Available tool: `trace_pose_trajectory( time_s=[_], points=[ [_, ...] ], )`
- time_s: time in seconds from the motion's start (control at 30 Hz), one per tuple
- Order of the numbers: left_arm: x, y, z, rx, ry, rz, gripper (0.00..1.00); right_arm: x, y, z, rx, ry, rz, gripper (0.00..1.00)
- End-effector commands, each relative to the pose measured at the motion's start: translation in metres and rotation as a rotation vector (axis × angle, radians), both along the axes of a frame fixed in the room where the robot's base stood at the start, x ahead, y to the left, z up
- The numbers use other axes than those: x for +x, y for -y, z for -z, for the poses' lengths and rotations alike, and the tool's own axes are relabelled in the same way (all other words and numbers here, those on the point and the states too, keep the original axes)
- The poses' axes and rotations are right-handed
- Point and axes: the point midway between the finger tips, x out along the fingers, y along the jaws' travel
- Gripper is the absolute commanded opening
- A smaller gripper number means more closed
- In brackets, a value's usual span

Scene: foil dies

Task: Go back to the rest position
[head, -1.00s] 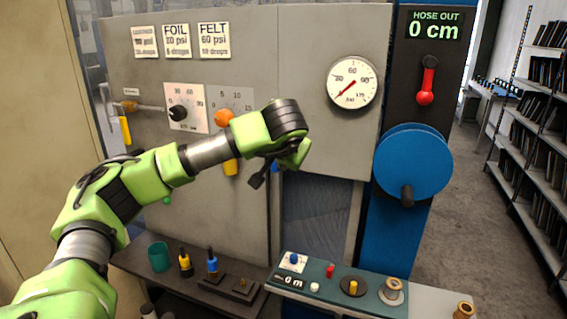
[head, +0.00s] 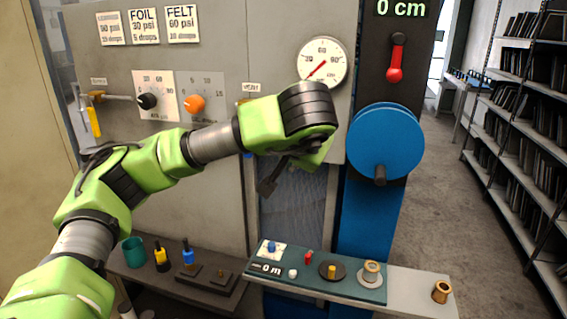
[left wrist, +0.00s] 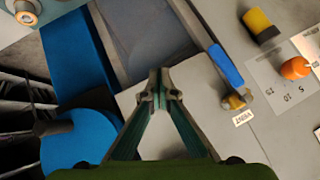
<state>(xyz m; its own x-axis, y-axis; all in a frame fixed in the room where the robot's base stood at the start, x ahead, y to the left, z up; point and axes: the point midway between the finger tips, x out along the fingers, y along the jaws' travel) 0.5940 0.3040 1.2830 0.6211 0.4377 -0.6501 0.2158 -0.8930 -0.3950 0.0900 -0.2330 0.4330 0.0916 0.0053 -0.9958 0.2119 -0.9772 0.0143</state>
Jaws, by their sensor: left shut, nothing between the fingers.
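My left arm comes in from the left of the head view and reaches across the front of the grey machine panel. My left gripper (head: 268,187) points down and left, partly hidden behind its own wrist, in front of the dark opening below the panel. In the left wrist view the two fingers (left wrist: 158,85) meet at their tips with nothing between them. The gripper is shut and appears apart from the panel and its controls. My right gripper is not in view.
Near the arm are an orange knob (head: 194,103), a black knob (head: 147,101), a gauge (head: 323,63), a blue wheel (head: 385,143) and a red lever (head: 395,70). A blue-handled lever (left wrist: 226,66) shows near the fingers. A low shelf (head: 415,296) holds small items. Bookshelves (head: 510,150) stand right.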

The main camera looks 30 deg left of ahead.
Motion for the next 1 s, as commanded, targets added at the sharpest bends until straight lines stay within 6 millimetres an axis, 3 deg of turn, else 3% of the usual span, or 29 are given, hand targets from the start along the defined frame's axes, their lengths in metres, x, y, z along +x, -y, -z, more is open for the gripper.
trace_pose_trajectory(
  time_s=[0.5, 0.63, 0.77, 0.87, 1.0],
  points=[
    [-0.001, 0.001, 0.000, 0.000, 0.000, 0.000, 0.00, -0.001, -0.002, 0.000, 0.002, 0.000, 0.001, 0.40],
    [0.002, 0.015, 0.011, -0.038, -0.009, 0.030, 0.00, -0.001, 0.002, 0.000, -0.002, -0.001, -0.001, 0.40],
    [0.004, 0.066, 0.048, -0.192, -0.042, 0.126, 0.00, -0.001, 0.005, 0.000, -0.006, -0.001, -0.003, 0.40],
    [-0.006, 0.131, 0.084, -0.400, -0.095, 0.220, 0.00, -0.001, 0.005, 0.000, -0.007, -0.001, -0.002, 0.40],
    [-0.041, 0.227, 0.119, -0.755, -0.211, 0.305, 0.00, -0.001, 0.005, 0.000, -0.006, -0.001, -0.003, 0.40]
  ],
)
